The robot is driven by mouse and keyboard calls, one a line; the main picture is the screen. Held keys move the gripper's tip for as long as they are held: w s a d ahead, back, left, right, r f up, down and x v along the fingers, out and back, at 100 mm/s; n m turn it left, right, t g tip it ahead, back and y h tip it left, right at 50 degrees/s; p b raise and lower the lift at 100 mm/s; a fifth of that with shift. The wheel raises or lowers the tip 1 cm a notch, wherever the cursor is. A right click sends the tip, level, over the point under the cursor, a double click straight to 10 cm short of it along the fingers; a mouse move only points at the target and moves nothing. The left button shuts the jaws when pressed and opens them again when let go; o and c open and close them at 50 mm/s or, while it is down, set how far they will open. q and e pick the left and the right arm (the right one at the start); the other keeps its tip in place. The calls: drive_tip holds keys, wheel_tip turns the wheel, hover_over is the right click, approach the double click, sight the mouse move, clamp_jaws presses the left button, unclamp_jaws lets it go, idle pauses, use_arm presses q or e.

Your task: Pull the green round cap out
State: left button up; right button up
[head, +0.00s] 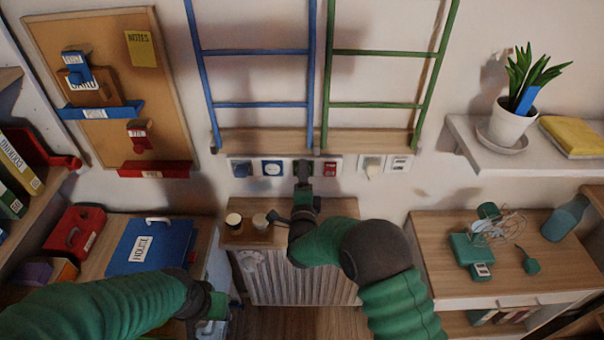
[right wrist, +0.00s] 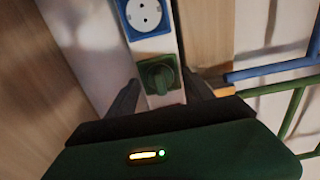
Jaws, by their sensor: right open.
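The green round cap (right wrist: 157,75) sits in the white socket strip (right wrist: 152,48), beside a blue round socket (right wrist: 146,14) in the right wrist view. My right gripper (right wrist: 162,92) is open, with one finger on each side of the cap. I cannot tell whether the fingers touch it. In the head view my right gripper (head: 303,172) reaches up to the wall strip (head: 252,166) and hides the cap. My left gripper (head: 212,305) is low at the left; its fingers are not clear.
A wooden ledge with blue (head: 258,104) and green (head: 376,106) ladders is just above the strip. A red socket (head: 330,168) is right of my gripper. A desk (head: 440,240) is at right.

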clamp_jaws()
idle(0.5)
drive_tip(key=shift+s, duration=0.1)
idle(0.3)
drive_tip(key=shift+s, duration=2.9)
